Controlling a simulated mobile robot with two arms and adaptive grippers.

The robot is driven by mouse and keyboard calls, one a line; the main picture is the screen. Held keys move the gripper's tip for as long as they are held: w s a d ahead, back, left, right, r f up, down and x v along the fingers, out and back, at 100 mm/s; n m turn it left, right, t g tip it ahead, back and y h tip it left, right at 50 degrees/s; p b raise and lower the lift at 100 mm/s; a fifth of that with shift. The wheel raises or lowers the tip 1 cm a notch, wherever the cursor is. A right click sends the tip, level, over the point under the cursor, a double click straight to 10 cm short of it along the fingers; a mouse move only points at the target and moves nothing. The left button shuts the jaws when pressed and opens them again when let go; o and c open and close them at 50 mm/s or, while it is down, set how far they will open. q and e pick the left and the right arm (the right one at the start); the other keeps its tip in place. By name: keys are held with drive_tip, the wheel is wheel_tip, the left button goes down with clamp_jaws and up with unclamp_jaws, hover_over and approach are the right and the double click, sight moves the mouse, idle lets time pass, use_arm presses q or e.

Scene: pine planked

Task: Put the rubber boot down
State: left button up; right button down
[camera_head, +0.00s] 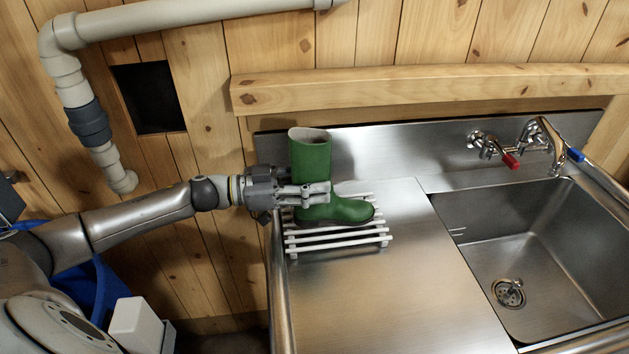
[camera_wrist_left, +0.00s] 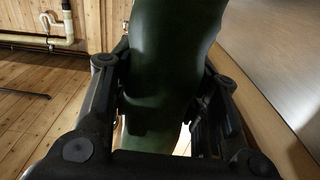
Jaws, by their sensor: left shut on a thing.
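The green rubber boot (camera_head: 311,160) stands upright at the white slatted rack (camera_head: 340,238), on the left end of the steel drainboard. Its toe points right. I cannot tell whether the sole rests on the slats or is just above them. My left gripper (camera_head: 318,193) comes in from the left and is shut on the boot around its lower shaft. In the left wrist view the boot (camera_wrist_left: 170,65) fills the space between the two dark fingers. My right gripper is not in view.
The steel drainboard (camera_head: 415,290) is bare to the right of the rack. A sink basin (camera_head: 545,250) with red and blue taps lies farther right. A wooden rail (camera_head: 430,85) runs along the wall behind. A grey pipe (camera_head: 190,14) hangs at upper left.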

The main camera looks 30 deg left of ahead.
use_arm(q)
drive_tip(key=o, duration=1.2)
drive_tip(key=shift+f, duration=0.1)
drive_tip(key=shift+o, duration=0.2)
drive_tip(key=shift+a, duration=0.1)
drive_tip(key=shift+s+a, duration=0.25)
drive_tip(key=shift+a, duration=0.05)
drive_tip(key=p+v, duration=0.6)
drive_tip(key=v, duration=0.5)
drive_tip(key=shift+r, duration=0.2)
